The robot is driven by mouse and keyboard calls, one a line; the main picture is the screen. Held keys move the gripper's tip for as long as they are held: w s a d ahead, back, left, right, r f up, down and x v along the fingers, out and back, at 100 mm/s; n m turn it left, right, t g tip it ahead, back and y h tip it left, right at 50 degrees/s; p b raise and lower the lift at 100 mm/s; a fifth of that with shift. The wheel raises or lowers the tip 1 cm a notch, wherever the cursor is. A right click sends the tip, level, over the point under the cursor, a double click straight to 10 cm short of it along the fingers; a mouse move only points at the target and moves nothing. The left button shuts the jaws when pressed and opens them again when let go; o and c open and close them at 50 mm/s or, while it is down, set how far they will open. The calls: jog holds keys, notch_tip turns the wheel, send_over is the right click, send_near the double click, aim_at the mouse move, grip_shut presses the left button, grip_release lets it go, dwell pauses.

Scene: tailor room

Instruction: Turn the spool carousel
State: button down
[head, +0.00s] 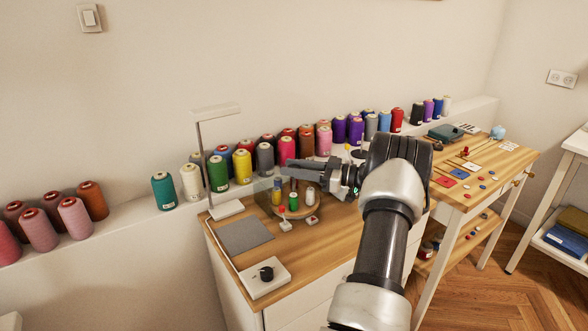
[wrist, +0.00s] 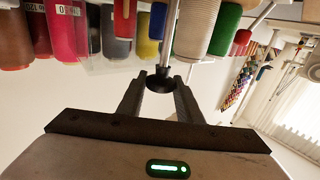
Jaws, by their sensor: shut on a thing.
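The spool carousel (head: 300,214) is a low round wooden turntable on the worktop, bearing small yellow (head: 277,192), green (head: 294,202) and white spools (head: 310,197). My gripper (head: 290,164) reaches over it from the right, and my arm hides part of what lies behind. In the wrist view my gripper (wrist: 160,88) has its two fingers on either side of a black knob (wrist: 160,80) at the end of a thin metal stem, and is shut on it. Spools, among them a cream one (wrist: 196,28), show close beyond the knob. The knob is not clear in the head view.
A thin lamp (head: 203,150) stands left of the carousel. A grey mat (head: 244,236) and a white box with a black dial (head: 266,275) lie in front. Large thread cones line the wall ledge behind. A second table (head: 495,170) with small sewing items stands at right.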

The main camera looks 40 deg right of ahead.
jog(key=shift+r+n+g+y, duration=0.1)
jog(key=shift+n+g+y, duration=0.2)
jog(key=shift+y, duration=0.1)
dwell(0.3)
jog(key=c, duration=1.3)
grip_release()
jog(key=shift+w, duration=0.1)
jog(key=p+v, duration=0.1)
jog(key=v, duration=1.6)
jog(key=shift+s+d, duration=0.1)
jog(key=shift+s, duration=0.1)
